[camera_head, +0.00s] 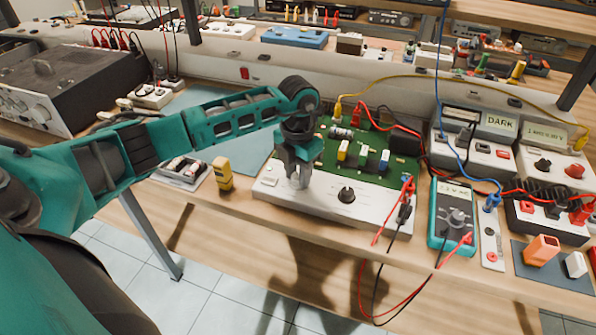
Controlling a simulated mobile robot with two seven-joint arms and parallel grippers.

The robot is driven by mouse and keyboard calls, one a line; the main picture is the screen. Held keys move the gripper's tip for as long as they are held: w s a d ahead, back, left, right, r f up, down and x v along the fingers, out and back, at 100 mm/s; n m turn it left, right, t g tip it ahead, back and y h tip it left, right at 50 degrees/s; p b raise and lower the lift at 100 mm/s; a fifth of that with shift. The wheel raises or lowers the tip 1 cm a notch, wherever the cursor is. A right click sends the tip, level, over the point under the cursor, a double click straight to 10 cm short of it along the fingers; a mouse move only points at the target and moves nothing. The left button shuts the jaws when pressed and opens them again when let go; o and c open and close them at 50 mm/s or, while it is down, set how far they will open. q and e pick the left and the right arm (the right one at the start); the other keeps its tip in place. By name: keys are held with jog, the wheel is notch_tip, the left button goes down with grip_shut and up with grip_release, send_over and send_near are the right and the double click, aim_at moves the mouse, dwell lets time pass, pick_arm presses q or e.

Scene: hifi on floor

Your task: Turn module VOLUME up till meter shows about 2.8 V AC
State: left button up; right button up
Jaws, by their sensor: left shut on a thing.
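The module is a green circuit board (376,168) with a pale front panel (320,194) near the bench's front edge. My left gripper (298,183) comes down from above onto the left part of this panel. Its fingers are shut on a knob, which they hide. A second, black knob (346,195) stands uncovered to the right of the gripper. Panel lettering is too small to read, so I cannot confirm which knob is VOLUME. The teal handheld meter (438,226) lies to the right of the module. Its display is lit, but I cannot read the value surely. My right gripper is not in view.
Red and black leads (383,268) loop over the bench edge between module and meter. A yellow block (222,172) stands left of the module. Instruments, one display showing "DARK" (498,123), stand behind right. An orange block (541,249) sits at the far right.

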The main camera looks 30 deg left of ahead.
pick_arm(q)
jog(key=shift+c, duration=0.5)
jog(key=m+b, duration=0.1)
jog(key=m, duration=0.1)
jog(key=shift+f+m+b, duration=0.1)
jog(key=shift+m+b, duration=0.2)
jog(key=shift+b, duration=0.05)
jog(key=m, duration=0.2)
jog(key=shift+m+b, duration=0.4)
jog(key=o, duration=1)
jog(key=shift+o, duration=0.2)
notch_tip(320, 180, up, 13)
